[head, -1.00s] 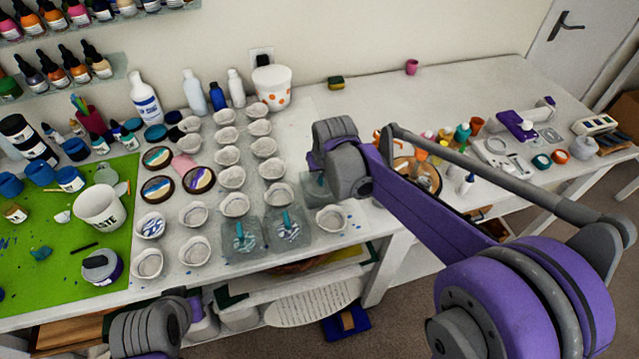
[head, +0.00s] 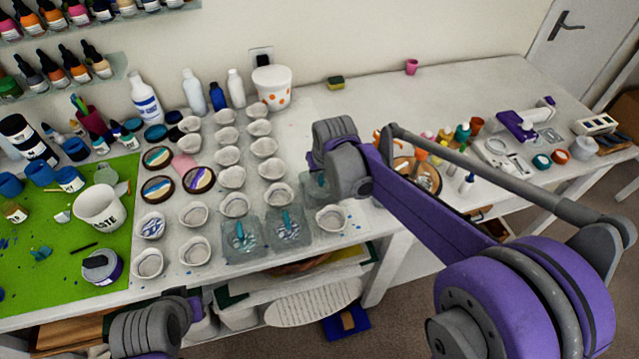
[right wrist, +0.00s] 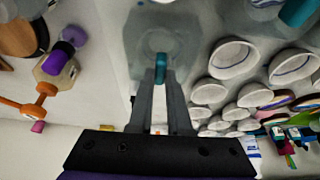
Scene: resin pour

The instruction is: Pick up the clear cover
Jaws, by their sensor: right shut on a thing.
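Three clear covers with teal handles stand at the table's front edge in the head view: a left one (head: 242,246), a middle one (head: 290,233) and a right one (head: 316,190), partly hidden behind my right wrist. In the right wrist view, my right gripper (right wrist: 160,78) is shut on the teal handle of a clear cover (right wrist: 146,28). This fits the right one in the head view. Whether its base touches the table I cannot tell. In the head view my right fingers are mostly hidden. Of my left arm only a link shows at the bottom left; its jaws are out of sight.
Rows of white cups (head: 232,177) stand left of my right wrist, one cup (head: 331,219) close in front. A green mat (head: 60,285) with a large white cup (head: 98,208) lies at the left. Small tools and bottles crowd the right side.

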